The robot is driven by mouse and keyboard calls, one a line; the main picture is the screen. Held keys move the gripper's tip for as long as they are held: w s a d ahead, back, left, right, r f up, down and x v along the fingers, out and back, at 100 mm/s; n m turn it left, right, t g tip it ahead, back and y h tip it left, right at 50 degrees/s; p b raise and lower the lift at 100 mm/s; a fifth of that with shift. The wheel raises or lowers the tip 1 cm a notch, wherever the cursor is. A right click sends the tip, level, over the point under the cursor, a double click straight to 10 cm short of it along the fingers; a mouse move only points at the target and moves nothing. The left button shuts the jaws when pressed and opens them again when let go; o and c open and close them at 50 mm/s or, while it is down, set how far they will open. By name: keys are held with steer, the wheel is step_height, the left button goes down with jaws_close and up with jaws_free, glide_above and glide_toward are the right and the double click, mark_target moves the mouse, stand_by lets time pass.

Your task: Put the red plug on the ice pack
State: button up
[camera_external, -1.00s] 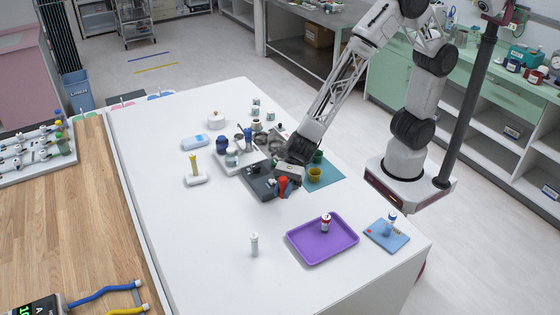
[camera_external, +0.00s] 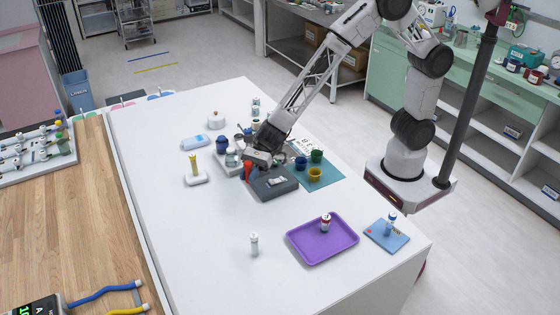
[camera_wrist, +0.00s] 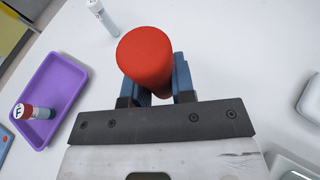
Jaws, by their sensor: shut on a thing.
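The red plug (camera_external: 248,171) is held in my gripper (camera_external: 254,163), above the white table at the left end of the dark grey block. In the wrist view the red plug (camera_wrist: 146,54) shows its round top between the two blue fingers of my gripper (camera_wrist: 157,88). A light blue pack (camera_external: 195,142), which looks like the ice pack, lies flat at the back left of the table. My gripper is to the right of it and nearer the camera, apart from it. The pack's top looks clear.
The dark grey block (camera_external: 272,185) lies below and right of my gripper. A yellow tube on a white base (camera_external: 195,179) stands to the left. Several jars and a blue pot (camera_external: 222,144) crowd behind. A purple tray (camera_external: 322,255) is at the front right.

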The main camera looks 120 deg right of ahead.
steer(key=w+d, duration=0.2)
steer(key=d, duration=0.4)
steer(key=w+d+r, duration=0.1)
steer(key=w+d, duration=0.1)
steer(key=d, duration=0.4)
steer(key=shift+w+d+m+t+h, duration=0.3)
steer(key=shift+d, duration=0.1)
steer(key=shift+m+h, duration=0.3)
steer(key=d, duration=0.3)
steer(key=w+d, duration=0.1)
steer(key=d, duration=0.6)
steer(key=shift+w+d+r, duration=0.2)
steer(key=shift+w+d, duration=0.2)
steer(key=m+h, duration=0.1)
steer(key=h, duration=0.1)
glide_above(195, 139)
steer(key=shift+r+t, duration=0.1)
steer(key=shift+t, duration=0.2)
steer(key=shift+a, duration=0.1)
steer(key=shift+f, duration=3.15)
steer(key=shift+f, duration=1.85)
